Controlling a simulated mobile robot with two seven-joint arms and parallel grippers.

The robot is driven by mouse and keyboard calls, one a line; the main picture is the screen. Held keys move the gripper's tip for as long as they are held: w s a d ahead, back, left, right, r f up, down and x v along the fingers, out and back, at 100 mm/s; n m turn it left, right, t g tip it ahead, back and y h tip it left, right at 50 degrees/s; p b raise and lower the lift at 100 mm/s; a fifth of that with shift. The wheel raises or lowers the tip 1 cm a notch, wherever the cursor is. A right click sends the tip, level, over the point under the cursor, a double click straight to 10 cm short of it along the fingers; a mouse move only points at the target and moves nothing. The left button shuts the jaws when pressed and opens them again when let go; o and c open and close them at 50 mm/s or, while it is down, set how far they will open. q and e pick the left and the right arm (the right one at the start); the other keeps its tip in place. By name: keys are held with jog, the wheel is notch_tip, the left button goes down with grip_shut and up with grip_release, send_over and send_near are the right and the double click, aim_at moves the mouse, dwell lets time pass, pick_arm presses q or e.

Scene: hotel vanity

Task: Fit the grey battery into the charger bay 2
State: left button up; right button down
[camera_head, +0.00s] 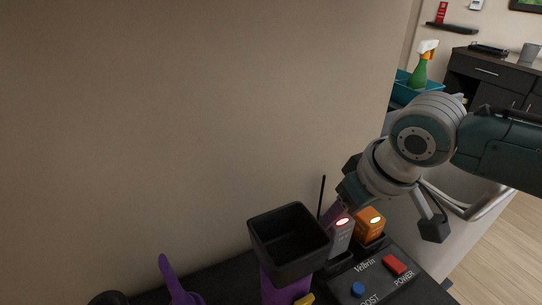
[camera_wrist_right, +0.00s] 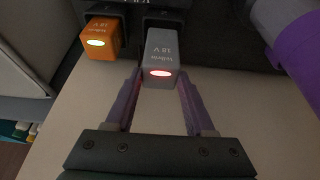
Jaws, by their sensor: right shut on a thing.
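The grey battery (camera_head: 341,239) stands upright at a bay of the black charger (camera_head: 372,282), beside an orange battery. Its top light glows red. My right gripper (camera_head: 335,214) reaches it from above and is shut on it. In the right wrist view the purple fingers of my right gripper (camera_wrist_right: 159,76) flank the near end of the grey battery (camera_wrist_right: 162,52). Its far end meets a dark bay; I cannot tell how deep it sits. No bay number is legible. My left gripper is not in view.
The orange battery (camera_head: 370,224) with a yellowish light fills the neighbouring bay, close by. A black open-topped box (camera_head: 290,240) above a purple body stands just left of the charger. The charger carries a red button (camera_head: 394,265) and a blue button (camera_head: 358,289). A wall is behind.

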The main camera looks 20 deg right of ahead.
jog(key=shift+f, duration=0.2)
jog(key=shift+f+b, duration=0.55)
jog(key=shift+f, duration=0.15)
jog(key=shift+f+b, duration=0.35)
jog(key=shift+f, duration=0.55)
dwell(0.6)
jog(key=shift+f, duration=0.3)
jog(key=shift+f, duration=0.4)
dwell(0.7)
jog(key=shift+c, duration=0.9)
grip_release()
jog(key=shift+r, duration=0.1)
